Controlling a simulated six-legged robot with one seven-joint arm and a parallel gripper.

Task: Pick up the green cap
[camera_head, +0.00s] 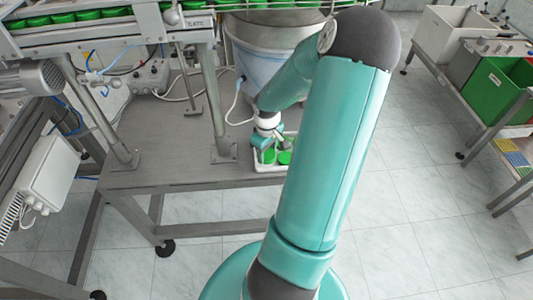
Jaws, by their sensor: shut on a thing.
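Green caps sit in a small white tray (262,168) near the front right edge of the grey metal table. One green cap (267,157) is on the left, right under my gripper (263,148); another green cap (284,158) is to its right. My gripper reaches down over the tray and is shut on the left green cap, which is still low, at tray level. My teal arm hides the right part of the tray. The fingertips are small and partly hidden.
A conveyor with several green caps (88,15) runs above the table (178,176). Metal posts (215,100) rise from the table left of the tray. A large white and steel bowl (262,55) stands behind. Bins, one green (500,88), stand at right. Floor is clear between.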

